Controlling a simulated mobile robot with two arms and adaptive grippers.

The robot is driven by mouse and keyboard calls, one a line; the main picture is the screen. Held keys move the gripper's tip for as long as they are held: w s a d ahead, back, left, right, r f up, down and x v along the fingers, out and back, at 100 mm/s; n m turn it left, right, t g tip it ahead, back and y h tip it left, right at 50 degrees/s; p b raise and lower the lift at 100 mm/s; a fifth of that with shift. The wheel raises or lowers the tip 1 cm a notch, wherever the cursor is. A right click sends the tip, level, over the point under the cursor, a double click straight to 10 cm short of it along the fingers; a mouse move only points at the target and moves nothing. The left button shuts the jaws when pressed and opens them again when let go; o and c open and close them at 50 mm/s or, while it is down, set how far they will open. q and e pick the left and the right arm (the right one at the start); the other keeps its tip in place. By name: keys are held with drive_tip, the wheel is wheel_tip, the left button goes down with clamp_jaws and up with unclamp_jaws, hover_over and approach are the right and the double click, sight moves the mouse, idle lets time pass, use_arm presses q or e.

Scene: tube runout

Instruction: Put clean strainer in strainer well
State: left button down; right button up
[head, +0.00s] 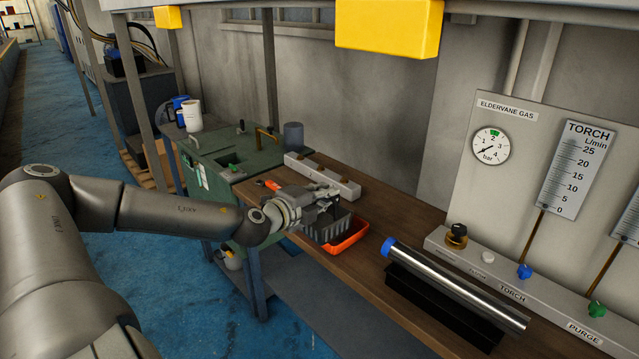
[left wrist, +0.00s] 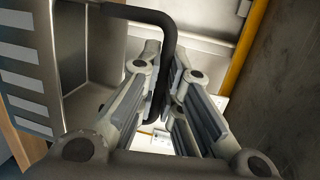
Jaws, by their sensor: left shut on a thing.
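A dark grey slotted strainer (head: 327,226) is at the orange tray (head: 347,243) on the wooden bench. It looks upright, but I cannot tell whether it rests in the tray or hangs just above it. My left gripper (head: 328,196) is over the strainer. In the left wrist view, my left gripper (left wrist: 170,112) is shut on the strainer's black bent handle (left wrist: 170,45), with the strainer's slotted side (left wrist: 25,75) at the left. A green cabinet (head: 215,150) with a dark square opening (head: 230,160) in its top stands beyond the bench; the opening may be the strainer well. My right gripper is not in view.
A pale block (head: 322,175) lies behind the gripper, and a red-orange tool (head: 268,184) lies left of it. A metal tube (head: 455,286) with a blue end lies on a black support at the right. A grey cylinder (head: 293,137) stands by the green cabinet.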

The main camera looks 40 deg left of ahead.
use_arm(q)
drive_tip(key=s+d+f, duration=0.4)
drive_tip(key=s+d, duration=0.2)
drive_tip(key=d, duration=0.3)
drive_tip(key=s+d+f+h, duration=0.1)
drive_tip(key=s+d+f, duration=0.3)
drive_tip(key=s+d, duration=0.3)
drive_tip(key=s+d+f, duration=0.4)
drive_tip(key=s+d, duration=0.2)
drive_tip(key=d, duration=0.7)
drive_tip(key=shift+s+d+m+h, duration=0.15)
drive_tip(key=shift+s+m+h, duration=0.15)
drive_tip(key=shift+m, duration=0.1)
